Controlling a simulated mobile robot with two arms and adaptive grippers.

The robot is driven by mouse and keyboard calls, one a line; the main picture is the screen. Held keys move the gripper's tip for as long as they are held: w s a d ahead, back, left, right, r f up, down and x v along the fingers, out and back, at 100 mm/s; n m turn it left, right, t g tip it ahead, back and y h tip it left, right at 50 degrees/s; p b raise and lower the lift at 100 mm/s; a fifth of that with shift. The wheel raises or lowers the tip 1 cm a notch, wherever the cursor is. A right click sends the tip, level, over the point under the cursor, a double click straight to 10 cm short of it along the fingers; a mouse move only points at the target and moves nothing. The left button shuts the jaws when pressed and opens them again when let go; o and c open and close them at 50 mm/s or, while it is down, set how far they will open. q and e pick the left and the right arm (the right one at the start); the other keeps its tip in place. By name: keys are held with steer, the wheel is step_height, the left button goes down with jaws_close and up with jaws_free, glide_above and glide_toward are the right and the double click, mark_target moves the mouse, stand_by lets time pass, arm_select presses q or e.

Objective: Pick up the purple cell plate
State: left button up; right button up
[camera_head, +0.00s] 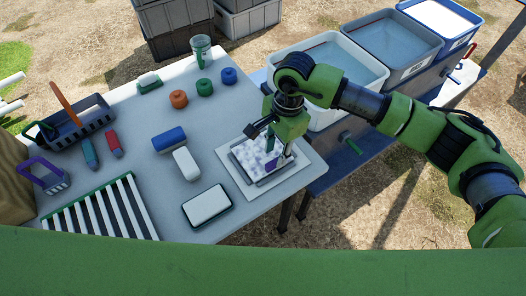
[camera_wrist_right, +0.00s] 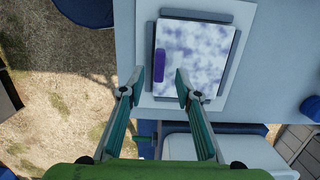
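The purple cell plate (camera_wrist_right: 160,65) is a small purple block lying on a grey-rimmed tray (camera_wrist_right: 236,50) with a mottled white and lilac surface. In the head view the purple plate (camera_head: 271,164) shows just below my right gripper (camera_head: 272,146), partly hidden by it. My right gripper (camera_wrist_right: 159,80) is open and empty, pointing down over the tray. In the wrist view the plate lies between and just past the fingertips, with gaps at both sides. I cannot tell the exact height above it. My left gripper is not in view.
The tray sits on a white board (camera_head: 226,163) at the table's right edge. A white-topped box (camera_head: 207,205), a white block (camera_head: 186,164) and a blue block (camera_head: 169,140) stand to its left. Water bins (camera_head: 345,62) stand behind on a blue bench.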

mark_target(273, 161)
steer(key=shift+s+a+f+p, duration=0.1)
steer(key=shift+s+f+p, duration=0.1)
steer(key=shift+f, duration=0.35)
steer(key=shift+s+a+f+p, duration=0.1)
steer(key=shift+f+p, duration=0.05)
steer(key=shift+f, duration=0.4)
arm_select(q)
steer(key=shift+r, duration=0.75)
arm_select(e)
steer(key=shift+f, duration=0.45)
steer(key=shift+w, duration=0.1)
steer(key=shift+c, duration=0.5)
jaws_close()
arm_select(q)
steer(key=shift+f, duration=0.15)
arm_select(e)
steer(key=shift+r, duration=0.15)
